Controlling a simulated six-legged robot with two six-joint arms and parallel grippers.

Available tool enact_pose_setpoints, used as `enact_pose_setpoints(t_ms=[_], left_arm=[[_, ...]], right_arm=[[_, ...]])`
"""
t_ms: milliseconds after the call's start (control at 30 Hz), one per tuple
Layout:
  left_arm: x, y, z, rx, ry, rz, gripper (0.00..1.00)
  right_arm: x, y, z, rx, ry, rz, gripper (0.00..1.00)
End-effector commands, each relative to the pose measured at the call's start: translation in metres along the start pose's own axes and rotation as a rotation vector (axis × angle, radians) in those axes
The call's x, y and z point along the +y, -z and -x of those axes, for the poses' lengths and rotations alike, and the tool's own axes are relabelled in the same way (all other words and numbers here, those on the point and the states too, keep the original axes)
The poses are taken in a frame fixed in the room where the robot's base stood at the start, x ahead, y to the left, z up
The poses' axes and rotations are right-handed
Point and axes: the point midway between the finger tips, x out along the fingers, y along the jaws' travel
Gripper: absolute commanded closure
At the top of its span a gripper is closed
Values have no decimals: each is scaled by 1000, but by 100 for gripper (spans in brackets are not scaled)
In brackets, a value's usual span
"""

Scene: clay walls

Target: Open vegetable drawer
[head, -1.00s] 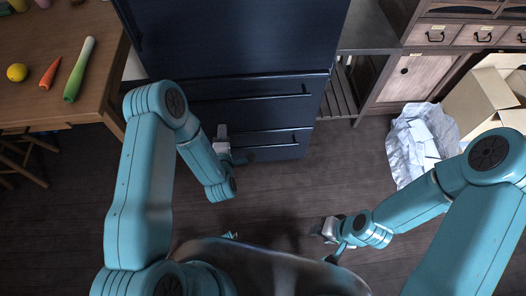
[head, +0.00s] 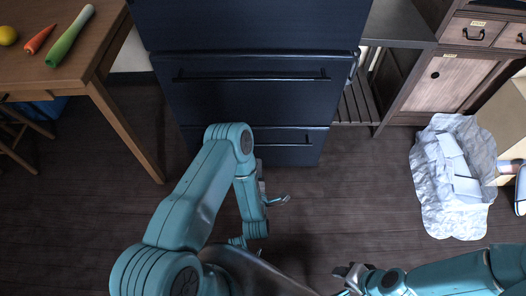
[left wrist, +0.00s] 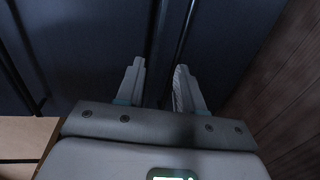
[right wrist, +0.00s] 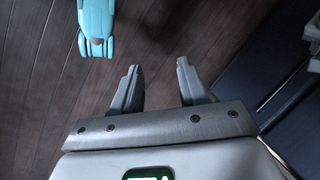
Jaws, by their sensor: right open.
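The dark blue fridge front has an upper drawer (head: 250,100) with a long bar handle (head: 252,78) and a lower drawer (head: 300,157) with its own handle (head: 292,144). Both look shut, and which is the vegetable drawer is not marked. My left gripper (head: 280,199) is in front of the lower drawer. In the left wrist view its fingers (left wrist: 158,75) are apart, facing the dark front, with a bar-like handle (left wrist: 183,38) ahead. Contact does not show. My right gripper (head: 349,270) is open and empty above the floor; it also shows in the right wrist view (right wrist: 158,75).
A wooden table (head: 60,77) with vegetables stands at the left. A wooden cabinet (head: 440,82) and slatted shelf (head: 355,103) are right of the fridge. A crumpled silvery lined container (head: 430,185) lies on the right. The floor before the drawers is mostly clear.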

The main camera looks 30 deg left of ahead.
Motion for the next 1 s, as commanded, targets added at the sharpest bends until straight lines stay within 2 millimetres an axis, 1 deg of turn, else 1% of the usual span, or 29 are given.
enact_pose_setpoints(t_ms=[33,100,200,267,367,467,800,900,1000], left_arm=[[-19,2,0,3,11,-3,63],[-31,5,2,6,21,-5,63],[-41,7,3,9,30,-6,63],[-44,8,2,11,30,-6,63],[-44,8,-5,14,27,-5,63],[-45,8,-21,13,26,-5,63],[-49,7,-102,10,25,-5,63],[-49,7,-123,10,25,-6,63],[-49,7,-140,9,27,-6,63]], right_arm=[[5,0,-13,0,0,0,57],[7,0,-20,1,0,0,57],[10,1,-27,1,0,0,57],[11,1,-29,1,0,0,57],[12,1,-32,2,0,-2,57],[14,2,-36,5,0,-5,57],[28,10,-61,24,-3,-23,57],[32,12,-68,29,-3,-28,57],[34,14,-72,33,-4,-31,57]])
